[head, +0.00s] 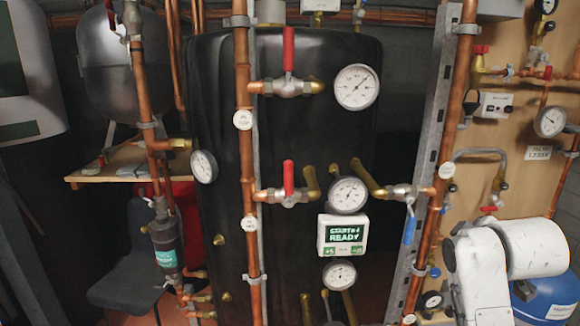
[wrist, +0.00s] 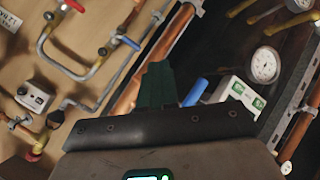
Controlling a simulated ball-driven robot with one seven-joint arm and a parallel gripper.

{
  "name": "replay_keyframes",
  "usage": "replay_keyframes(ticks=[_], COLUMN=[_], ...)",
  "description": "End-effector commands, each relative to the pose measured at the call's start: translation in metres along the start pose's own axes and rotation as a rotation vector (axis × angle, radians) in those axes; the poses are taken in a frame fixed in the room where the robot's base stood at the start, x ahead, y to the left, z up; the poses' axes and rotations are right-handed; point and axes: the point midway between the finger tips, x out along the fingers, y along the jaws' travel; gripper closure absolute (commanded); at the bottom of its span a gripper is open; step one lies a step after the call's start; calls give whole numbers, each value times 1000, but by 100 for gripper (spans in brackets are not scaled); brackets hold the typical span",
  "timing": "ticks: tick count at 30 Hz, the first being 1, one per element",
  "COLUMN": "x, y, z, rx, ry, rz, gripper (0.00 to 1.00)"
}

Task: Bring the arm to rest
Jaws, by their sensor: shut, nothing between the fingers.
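My gripper (wrist: 157,85) shows in the wrist view as dark green fingers pressed together, with nothing between them. It points toward the copper pipes and appears apart from them, though the gap is hard to judge. In the head view my white arm (head: 485,265) is folded at the lower right; the gripper itself cannot be made out there.
A blue-handled valve (head: 409,224) is close to my arm's left; its handle (wrist: 195,92) appears beside my fingers in the wrist view. A vertical copper pipe (head: 433,215), a white display box (head: 343,235) and a blue vessel (head: 548,300) are nearby.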

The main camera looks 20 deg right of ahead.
Motion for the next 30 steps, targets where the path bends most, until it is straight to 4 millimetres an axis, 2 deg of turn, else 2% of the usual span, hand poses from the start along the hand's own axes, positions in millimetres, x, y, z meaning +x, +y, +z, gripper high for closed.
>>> replay_keyframes(ticks=[1, 6, 11, 15, 18, 21, 25, 30], x=[6, 8, -11, -40, -66, -90, -113, -124], y=[-38, -148, -240, -307, -343, -367, -383, -389], z=[12, 56, 108, 160, 198, 231, 261, 276], rx=[36, 159, 256, 323, 357, 383, 400, 409], ry=[-18, -102, -223, -353, -455, -544, -626, -667], rz=[-66, -249, -395, -494, -544, -573, -589, -592], gripper=[100, 100, 100, 100, 100, 100, 100, 100])
